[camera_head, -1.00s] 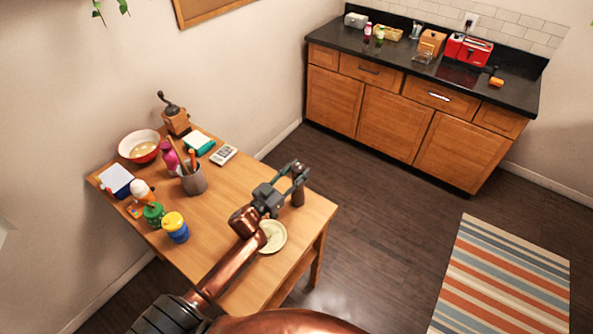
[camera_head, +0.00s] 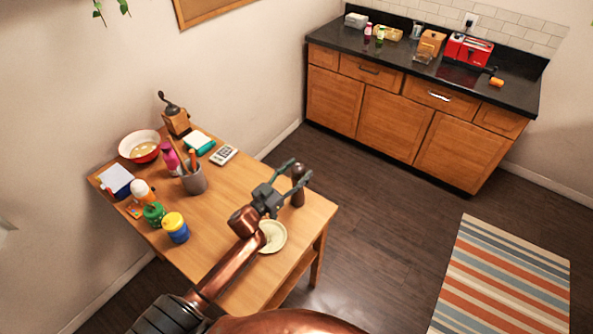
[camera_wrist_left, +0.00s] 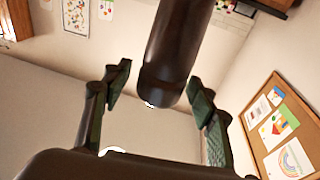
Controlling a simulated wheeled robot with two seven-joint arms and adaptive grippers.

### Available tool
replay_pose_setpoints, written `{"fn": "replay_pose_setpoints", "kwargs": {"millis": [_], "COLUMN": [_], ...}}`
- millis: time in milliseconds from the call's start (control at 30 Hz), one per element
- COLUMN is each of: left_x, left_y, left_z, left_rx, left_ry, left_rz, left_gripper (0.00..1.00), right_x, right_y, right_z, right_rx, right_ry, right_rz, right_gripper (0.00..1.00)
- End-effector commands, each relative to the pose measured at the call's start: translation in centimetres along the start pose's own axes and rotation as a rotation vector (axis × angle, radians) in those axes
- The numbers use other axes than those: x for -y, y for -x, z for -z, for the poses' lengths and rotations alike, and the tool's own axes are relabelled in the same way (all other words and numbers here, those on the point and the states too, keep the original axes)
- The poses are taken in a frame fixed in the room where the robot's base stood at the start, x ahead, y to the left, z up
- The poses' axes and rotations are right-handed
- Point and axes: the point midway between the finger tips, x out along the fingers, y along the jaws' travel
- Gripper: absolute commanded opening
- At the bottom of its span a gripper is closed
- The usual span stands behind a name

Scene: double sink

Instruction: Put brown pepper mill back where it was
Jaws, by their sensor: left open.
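The brown pepper mill (camera_head: 298,184) stands upright near the far right edge of the wooden table (camera_head: 235,195). My left gripper (camera_head: 298,170) is open, with its fingers spread on either side of the mill. In the left wrist view, the dark brown mill (camera_wrist_left: 178,55) shows between the two fingers, with gaps on both sides. My right gripper is not in view.
A pale plate (camera_head: 272,237) lies beside my left arm. A grey utensil pot (camera_head: 194,181), a calculator (camera_head: 224,154), a blue jar with a yellow lid (camera_head: 175,228) and a coffee grinder (camera_head: 175,117) stand left of it. The table's right edge is close to the mill.

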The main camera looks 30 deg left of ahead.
Motion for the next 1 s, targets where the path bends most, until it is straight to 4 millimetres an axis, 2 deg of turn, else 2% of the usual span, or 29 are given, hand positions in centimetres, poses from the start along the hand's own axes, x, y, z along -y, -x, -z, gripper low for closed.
{"fn": "replay_pose_setpoints", "kwargs": {"millis": [500, 700, 1000], "left_x": [0.1, 0.1, 0.0], "left_y": [9.9, 11.6, 11.8], "left_z": [-0.2, -0.1, -0.1], "left_rx": [0.004, 0.002, 0.001], "left_ry": [0.002, 0.001, 0.001], "left_rz": [0.002, 0.001, 0.001], "left_gripper": [0.53, 0.53, 0.53], "right_x": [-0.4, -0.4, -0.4], "right_y": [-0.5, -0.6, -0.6], "right_z": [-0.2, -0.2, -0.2], "right_rx": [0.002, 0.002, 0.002], "right_ry": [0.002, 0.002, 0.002], "right_rz": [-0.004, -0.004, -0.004], "right_gripper": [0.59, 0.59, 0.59]}}
